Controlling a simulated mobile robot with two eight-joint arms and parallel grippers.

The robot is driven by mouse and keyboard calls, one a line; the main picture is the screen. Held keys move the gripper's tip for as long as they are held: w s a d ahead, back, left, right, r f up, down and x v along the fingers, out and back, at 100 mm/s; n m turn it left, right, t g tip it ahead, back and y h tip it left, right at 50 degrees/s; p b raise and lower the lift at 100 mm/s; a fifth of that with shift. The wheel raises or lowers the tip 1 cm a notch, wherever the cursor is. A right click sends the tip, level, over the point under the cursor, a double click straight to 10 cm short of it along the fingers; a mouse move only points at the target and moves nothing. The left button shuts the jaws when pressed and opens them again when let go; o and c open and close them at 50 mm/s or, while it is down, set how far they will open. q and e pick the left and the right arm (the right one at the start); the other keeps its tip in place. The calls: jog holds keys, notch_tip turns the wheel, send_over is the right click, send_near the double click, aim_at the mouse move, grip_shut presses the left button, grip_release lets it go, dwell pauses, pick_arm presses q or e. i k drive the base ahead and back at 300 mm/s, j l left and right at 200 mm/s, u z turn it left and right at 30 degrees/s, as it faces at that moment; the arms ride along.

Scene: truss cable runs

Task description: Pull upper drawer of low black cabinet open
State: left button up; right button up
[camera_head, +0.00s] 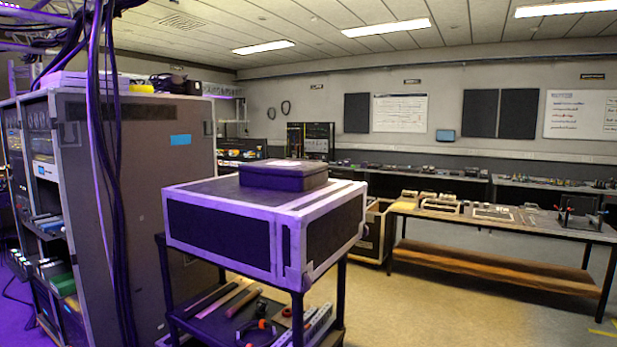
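No low black cabinet with an upper drawer can be clearly made out in the head view. A low dark case with pale edges (372,240) stands on the floor behind the cart, partly hidden; I cannot tell whether it has drawers. A wide black case with light metal edging (218,236) lies on top of a black cart in front of me. No open drawer shows. Neither of my grippers is in view.
The black cart (162,290) has a lower shelf with tools and power strips. A small black box (283,175) sits on the wide case. A tall equipment rack (140,215) with hanging cables fills the left. A wooden-topped workbench (500,228) stands right; floor before it is clear.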

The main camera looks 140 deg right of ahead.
aim_at(333, 172)
jog(key=z, duration=4.75)
jog(key=i+l+z, duration=0.55)
jog(key=i+z, duration=0.25)
jog(key=i, duration=0.2)
jog(key=i+z, duration=0.35)
jog(key=i, duration=1.85)
jog(key=i+l+z, duration=0.1)
jog(key=i+z, duration=0.35)
jog(key=i, duration=0.25)
jog(key=i+j+z, duration=0.15)
jog(key=i+z, duration=0.25)
jog(key=i, duration=0.35)
jog(key=i+j+z, duration=0.1)
jog(key=i+z, duration=0.25)
jog(key=i, duration=1.25)
